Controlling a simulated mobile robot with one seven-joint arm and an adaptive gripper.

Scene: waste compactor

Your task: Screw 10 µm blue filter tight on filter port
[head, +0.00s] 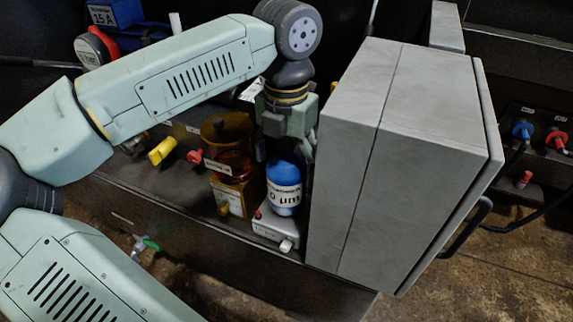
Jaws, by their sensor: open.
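The blue filter (286,172) is a blue cylinder with a white label that reads "0 µm" in the visible part. It stands upright at a small light-grey base unit (272,226) in the head view. The filter port itself is hidden, and I cannot tell how the filter is seated. My gripper (284,143) points down directly above the filter's top. Its fingers are dark and mostly hidden behind the wrist, so contact with the filter cannot be made out. The gripper is open.
A large grey cabinet (385,150) with a handle stands close to the right. An amber container (228,145) is close to the left. Yellow (162,151) and red (195,157) fittings lie further left on the dark bench. Blue (523,130) and red (556,140) connectors are far right.

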